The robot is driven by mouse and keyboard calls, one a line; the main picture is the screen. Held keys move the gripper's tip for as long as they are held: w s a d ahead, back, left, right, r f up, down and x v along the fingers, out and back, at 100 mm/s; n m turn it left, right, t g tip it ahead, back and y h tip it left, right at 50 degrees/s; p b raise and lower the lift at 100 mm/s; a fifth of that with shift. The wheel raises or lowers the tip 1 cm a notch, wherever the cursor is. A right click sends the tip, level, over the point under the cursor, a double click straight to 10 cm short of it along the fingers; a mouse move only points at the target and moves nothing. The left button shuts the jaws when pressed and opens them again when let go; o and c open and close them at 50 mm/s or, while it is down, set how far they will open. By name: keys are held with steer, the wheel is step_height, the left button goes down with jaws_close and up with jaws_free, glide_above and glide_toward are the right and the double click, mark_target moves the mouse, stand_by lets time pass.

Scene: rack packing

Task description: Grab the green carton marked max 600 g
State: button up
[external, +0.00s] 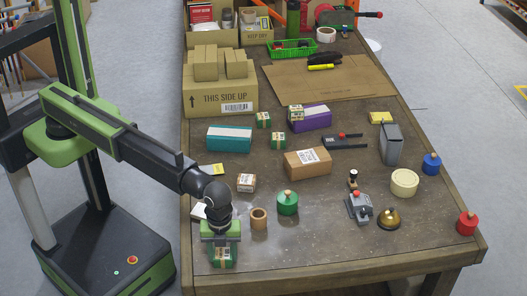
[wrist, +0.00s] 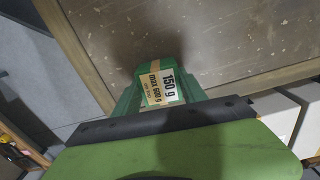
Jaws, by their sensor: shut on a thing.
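The green carton (external: 223,258) is between the jaws of my gripper (external: 221,246), at the near left corner of the table in the external view. In the wrist view the carton (wrist: 163,86) shows a label reading "150 g" and "max 600 g", with a tan band. My gripper (wrist: 160,100) is shut on it, with a green jaw on each side. Its lower part is hidden in the wrist view. I cannot tell whether it touches the tabletop.
More small green cartons (external: 279,140) stand farther back on the table (external: 330,245). A large brown box (external: 220,98) stands at the back left.

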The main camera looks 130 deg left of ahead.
mark_target(221, 254)
steer(key=c, duration=0.5)
steer(key=shift+r+p, duration=0.3)
steer(key=shift+p, duration=0.05)
steer(key=r+p, duration=0.4)
steer(key=shift+s+d+r+p, duration=0.15)
steer(key=shift+d+r+p, duration=0.1)
steer(key=shift+r+p, duration=0.1)
steer(key=s+d+r+p, duration=0.5)
steer(key=d, duration=0.4)
steer(key=shift+s+d+r+p, duration=0.3)
steer(key=shift+d+r, duration=0.05)
